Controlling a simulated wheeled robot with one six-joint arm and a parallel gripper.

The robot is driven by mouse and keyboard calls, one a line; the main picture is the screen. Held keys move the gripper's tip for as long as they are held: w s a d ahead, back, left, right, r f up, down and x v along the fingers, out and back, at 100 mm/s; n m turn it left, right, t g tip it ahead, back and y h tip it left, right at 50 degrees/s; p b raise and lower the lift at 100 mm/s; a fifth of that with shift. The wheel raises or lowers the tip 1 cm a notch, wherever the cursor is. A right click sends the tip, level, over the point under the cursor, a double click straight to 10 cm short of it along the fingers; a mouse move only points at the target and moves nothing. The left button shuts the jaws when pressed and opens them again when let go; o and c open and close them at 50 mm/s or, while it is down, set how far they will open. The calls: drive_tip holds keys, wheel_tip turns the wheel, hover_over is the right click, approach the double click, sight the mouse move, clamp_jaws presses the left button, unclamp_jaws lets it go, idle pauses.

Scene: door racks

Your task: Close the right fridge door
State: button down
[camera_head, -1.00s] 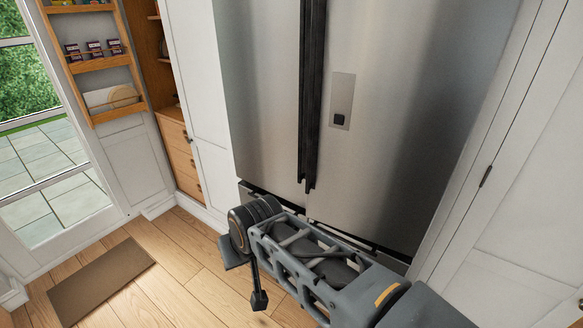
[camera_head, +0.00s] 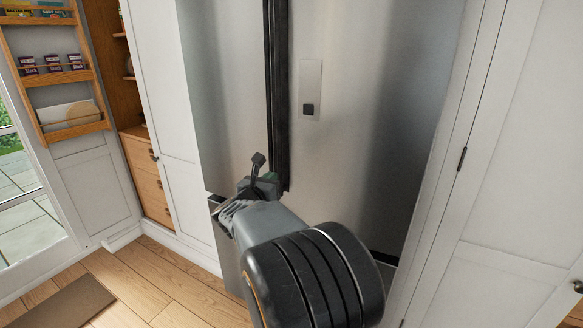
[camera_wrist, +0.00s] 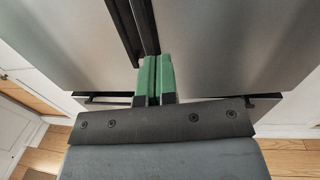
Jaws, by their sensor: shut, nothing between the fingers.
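The right fridge door (camera_head: 360,130) is a stainless steel panel with a small dispenser plate; it stands about flush with the left door (camera_head: 228,90) and looks shut. It also fills the right of the wrist view (camera_wrist: 225,45). Dark vertical handles (camera_head: 278,100) run along the seam between the doors. My gripper (camera_head: 258,165) is at the lower end of the handles, in front of the seam. In the wrist view its green fingers (camera_wrist: 155,62) are together and empty, pointing at the handle ends. Whether they touch the door cannot be told.
White cabinet panels (camera_head: 520,190) stand close on the right. On the left are an open pantry door with wooden racks (camera_head: 58,75) and wooden drawers (camera_head: 150,180). A brown mat (camera_head: 62,305) lies on the wooden floor (camera_head: 165,290), which is clear by the fridge.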

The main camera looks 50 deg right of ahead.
sight(294, 158)
drive_tip(key=shift+m, duration=0.3)
drive_tip(key=p+x, duration=0.1)
drive_tip(key=x, duration=0.3)
drive_tip(key=p+x, duration=0.1)
drive_tip(key=x, duration=0.4)
drive_tip(key=p+x, duration=0.1)
drive_tip(key=x, duration=0.4)
drive_tip(key=shift+s+f, duration=0.1)
drive_tip(key=shift+s, duration=0.2)
